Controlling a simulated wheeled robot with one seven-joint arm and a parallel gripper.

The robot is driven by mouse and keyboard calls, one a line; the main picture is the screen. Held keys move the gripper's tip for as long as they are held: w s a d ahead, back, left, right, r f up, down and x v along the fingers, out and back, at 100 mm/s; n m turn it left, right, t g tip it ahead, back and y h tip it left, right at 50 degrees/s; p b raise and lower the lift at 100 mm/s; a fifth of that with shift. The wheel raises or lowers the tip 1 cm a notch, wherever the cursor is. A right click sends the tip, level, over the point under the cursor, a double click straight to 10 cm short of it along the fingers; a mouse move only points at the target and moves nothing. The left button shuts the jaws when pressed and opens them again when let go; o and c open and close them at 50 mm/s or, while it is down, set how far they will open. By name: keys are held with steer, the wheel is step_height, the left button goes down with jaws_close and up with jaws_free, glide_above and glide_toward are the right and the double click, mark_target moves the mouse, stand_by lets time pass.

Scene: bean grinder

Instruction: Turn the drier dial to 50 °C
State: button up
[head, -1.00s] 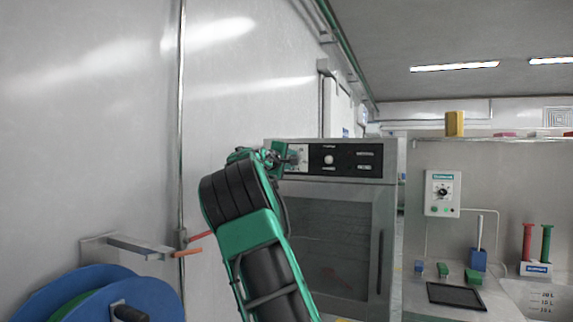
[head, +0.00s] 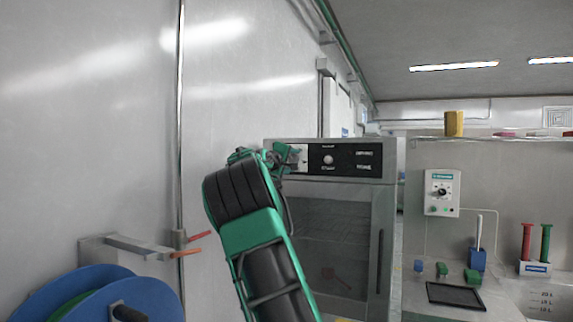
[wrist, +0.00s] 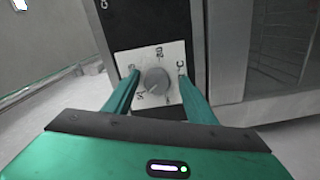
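The drier (head: 335,235) is a grey cabinet with a glass door and a black control panel along its top. Its dial (wrist: 157,81) is a round grey knob on a white square plate (wrist: 141,61) with printed numbers and a °C mark. The pointer's exact setting is too small to read. My gripper (wrist: 158,80) is open, with one green finger on each side of the dial and a visible gap to the knob. In the head view my gripper (head: 283,158) is at the left end of the panel, partly covering the plate (head: 300,156).
A second, pale knob (head: 328,159) sits on the panel just right of the plate. The wall (head: 225,120) is close on the left, with a blue reel (head: 140,297) low in front. A control box (head: 442,192) hangs above the bench at right.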

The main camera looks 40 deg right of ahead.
steer(key=shift+w+a+r, duration=0.1)
steer(key=shift+a+r, duration=0.05)
steer(key=shift+a, duration=0.05)
steer(key=shift+a, duration=0.5)
steer(key=v, duration=0.9)
steer(key=shift+s+a, duration=0.2)
steer(key=shift+s, duration=0.1)
